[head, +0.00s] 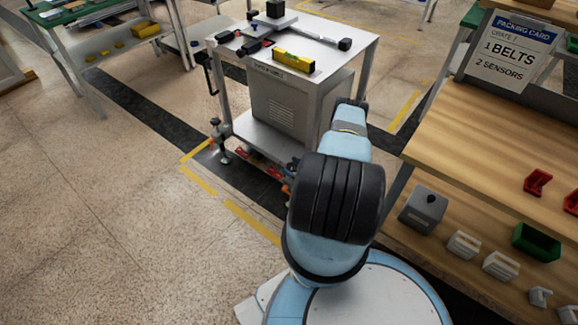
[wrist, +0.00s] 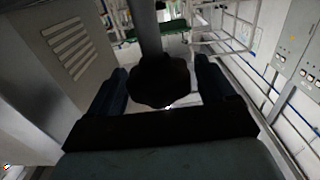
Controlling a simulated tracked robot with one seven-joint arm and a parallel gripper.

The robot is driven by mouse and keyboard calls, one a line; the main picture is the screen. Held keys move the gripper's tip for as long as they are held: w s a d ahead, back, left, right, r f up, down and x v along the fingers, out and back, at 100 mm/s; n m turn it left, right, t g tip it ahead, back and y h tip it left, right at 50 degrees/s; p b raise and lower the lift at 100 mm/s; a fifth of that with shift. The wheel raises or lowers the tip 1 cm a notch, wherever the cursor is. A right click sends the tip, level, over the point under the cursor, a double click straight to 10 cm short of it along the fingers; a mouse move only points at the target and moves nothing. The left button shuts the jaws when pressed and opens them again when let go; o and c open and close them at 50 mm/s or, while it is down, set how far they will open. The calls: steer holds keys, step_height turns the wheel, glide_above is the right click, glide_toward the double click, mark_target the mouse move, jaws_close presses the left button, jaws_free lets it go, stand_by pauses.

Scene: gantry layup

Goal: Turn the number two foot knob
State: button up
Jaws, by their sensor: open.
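A black lobed knob (wrist: 163,80) sits at the end of a grey post (wrist: 146,28) in the wrist view. My gripper (wrist: 168,88) is open, with one dark finger to the left of the knob and one to the right. Small gaps show beside the knob, so the fingers look apart from it. No number on the knob can be read. In the head view, the white gantry table (head: 362,45) stands on legs with levelling feet, one of them at its front-left leg (head: 223,152). My arm hides my gripper and the near-right leg there.
A grey vented cabinet (head: 290,100) stands under the tabletop; its vents also show in the wrist view. A yellow level (head: 294,62) lies on top. A wooden packing bench (head: 480,150) is close on the right. The floor at left is clear.

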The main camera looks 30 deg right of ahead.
steer(key=shift+w+a, duration=0.25)
steer(key=shift+w, duration=0.45)
steer(key=c, duration=1)
steer(key=shift+m+h, duration=0.3)
steer(key=shift+h, duration=0.1)
steer(key=m+h, duration=0.2)
steer(key=h, duration=0.1)
steer(key=m+t+h, duration=0.1)
steer(key=shift+d+h, duration=0.25)
steer(key=shift+h, duration=0.05)
steer(key=shift+d+m+h, duration=0.25)
steer(key=shift+m+h, duration=0.85)
steer(key=shift+h, duration=0.7)
steer(key=o, duration=1)
